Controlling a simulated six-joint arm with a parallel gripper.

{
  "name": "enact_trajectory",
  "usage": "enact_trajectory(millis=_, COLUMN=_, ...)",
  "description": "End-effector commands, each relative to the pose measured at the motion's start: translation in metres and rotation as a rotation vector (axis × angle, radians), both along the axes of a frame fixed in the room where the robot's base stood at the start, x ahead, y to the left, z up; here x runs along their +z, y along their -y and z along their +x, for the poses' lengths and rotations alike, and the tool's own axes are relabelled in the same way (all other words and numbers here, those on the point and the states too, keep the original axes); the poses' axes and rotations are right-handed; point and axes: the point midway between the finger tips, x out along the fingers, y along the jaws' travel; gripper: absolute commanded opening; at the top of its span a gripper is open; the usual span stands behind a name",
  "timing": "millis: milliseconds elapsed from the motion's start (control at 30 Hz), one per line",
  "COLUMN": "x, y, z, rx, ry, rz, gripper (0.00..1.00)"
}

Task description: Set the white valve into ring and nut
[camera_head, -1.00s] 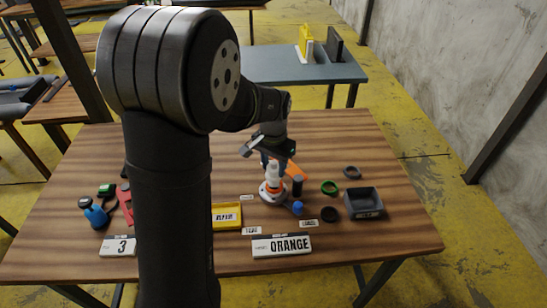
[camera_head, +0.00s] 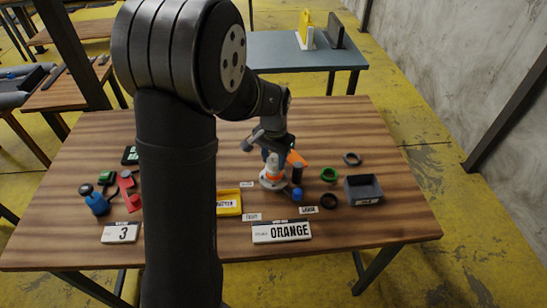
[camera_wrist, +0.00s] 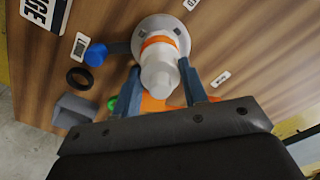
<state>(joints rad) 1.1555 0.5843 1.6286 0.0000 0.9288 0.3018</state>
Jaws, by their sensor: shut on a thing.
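The white valve (camera_wrist: 160,75) is held between the two blue fingers of my gripper (camera_wrist: 159,68), which is shut on it. The valve also shows in the head view (camera_head: 274,162), roughly upright below the gripper. An orange ring (camera_wrist: 158,41) sits on a round pale base (camera_wrist: 160,22) directly at the valve's far end. In the head view the orange ring (camera_head: 272,178) is just under the valve. I cannot tell how deep the valve sits in it. I cannot tell a separate nut from the ring and base.
A blue cap (camera_head: 297,194), a black cylinder (camera_head: 297,173), a green ring (camera_head: 329,175), a black ring (camera_head: 329,201) and a grey bin (camera_head: 363,190) stand right of the base.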

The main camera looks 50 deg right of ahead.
Motion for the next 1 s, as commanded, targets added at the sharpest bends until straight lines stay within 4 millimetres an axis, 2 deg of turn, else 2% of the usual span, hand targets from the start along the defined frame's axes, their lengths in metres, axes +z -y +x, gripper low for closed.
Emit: enact_trajectory(millis=1000, x=-0.0051, y=0.0002, z=0.0001, rx=0.000, ry=0.000, rz=0.000, gripper=0.03)
